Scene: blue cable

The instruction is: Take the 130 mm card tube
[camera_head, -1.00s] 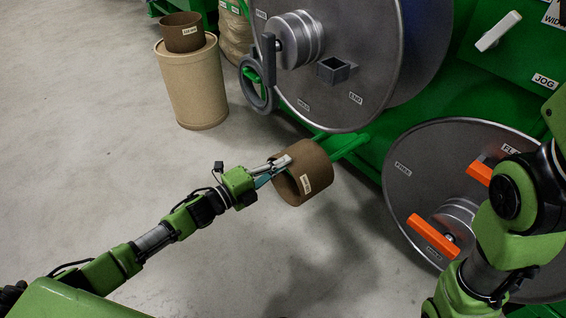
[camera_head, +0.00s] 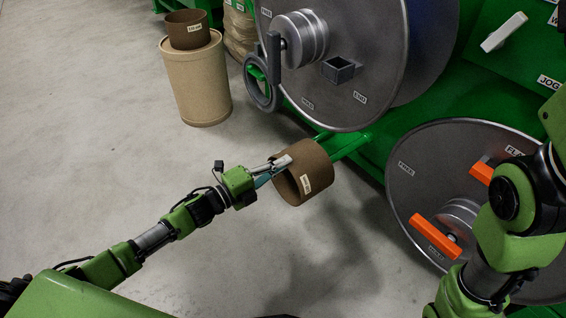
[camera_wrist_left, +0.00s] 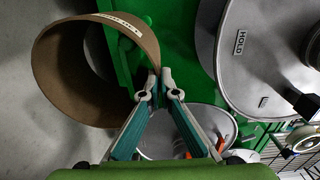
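A brown card tube (camera_head: 318,172) with a white label is at the middle of the head view, its open end facing left and toward me. The label is too small to read for sure. My left gripper (camera_head: 282,162) is at the tube's near rim. In the left wrist view the two fingertips (camera_wrist_left: 159,75) are close together on the wall of the tube (camera_wrist_left: 88,107), one inside and one outside. The tube appears held clear of the floor. My right arm shows at the right edge; its gripper is out of view.
Another brown tube (camera_head: 188,38) with a label stands on a tan drum (camera_head: 196,85) at the back left. Green bars (camera_head: 350,143) of the machine run just behind the held tube. Large grey discs (camera_head: 375,60) and an orange handle (camera_head: 435,236) are at right. The left floor is clear.

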